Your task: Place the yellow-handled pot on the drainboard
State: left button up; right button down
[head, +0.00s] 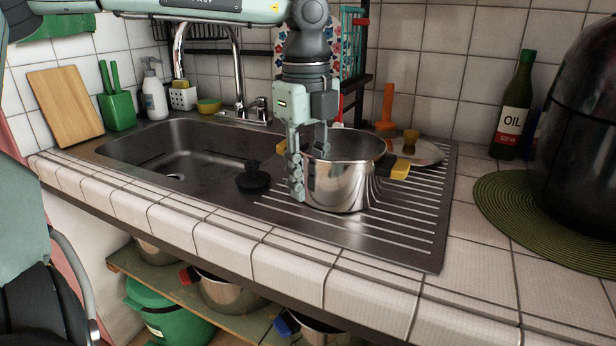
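The steel pot (345,184) with yellow handles stands upright on the ribbed drainboard (413,221), right of the sink bowl. One yellow handle (398,168) points right. The other (280,147) is at the pot's left, mostly hidden behind my gripper. My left gripper (309,165) points down at the pot's left side. One finger is in front of the pot's left wall and the other is by the rim. The fingers look apart, but their contact with the pot is partly hidden. My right gripper is not in view.
A black plunger-like stopper (253,179) is in the sink (205,155). A lid (425,152) lies behind the pot. An oil bottle (514,108), a green mat (505,224) and a large black appliance (590,120) are right. Pots (228,292) and a green bin (165,312) are below.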

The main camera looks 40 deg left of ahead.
pick_arm(q)
jog(key=shift+r, duration=0.1)
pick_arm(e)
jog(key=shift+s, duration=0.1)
